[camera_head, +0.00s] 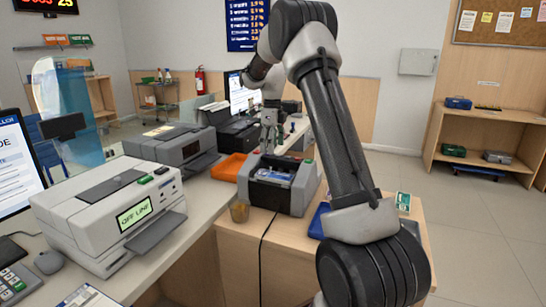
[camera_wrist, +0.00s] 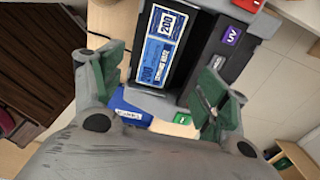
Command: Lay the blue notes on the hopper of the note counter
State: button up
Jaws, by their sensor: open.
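The note counter (camera_head: 300,198) is a grey and black machine on the wooden counter. In the wrist view its dark body (camera_wrist: 222,50) carries a purple UV label. The blue notes (camera_head: 272,177) lie in the counter's top recess. In the wrist view the blue notes (camera_wrist: 163,45) show "200" print and lie flat on the machine's hopper area. My gripper (camera_head: 269,138) is above the counter. In the wrist view my gripper (camera_wrist: 160,82) has its green-padded fingers wide apart, with nothing between them. The fingers do not touch the notes. The underside of the notes is hidden.
A blue item (camera_head: 318,222) lies to the right, partly behind my arm. A large grey printer (camera_head: 105,215) fills the left desk.

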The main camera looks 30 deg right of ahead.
jog(key=s+a+r+n+t, duration=0.1)
jog(key=s+a+r+n, duration=0.2)
jog(key=s+r+n, duration=0.5)
jog(key=s+a+r+n+t, duration=0.1)
jog(key=s+a+r+n, duration=0.2)
jog(key=s+r+n, duration=0.5)
jog(key=s+a+f+n+t, duration=0.1)
jog(key=s+n, duration=0.5)
jog(key=s, duration=0.6)
jog(key=s+a+f+n+t, duration=0.1)
jog(key=s+a+f+n, duration=0.2)
jog(key=s, duration=0.9)
notch_tip(320, 180, down, 2)
jog(key=n, duration=0.3)
jog(key=shift+s, duration=0.25)
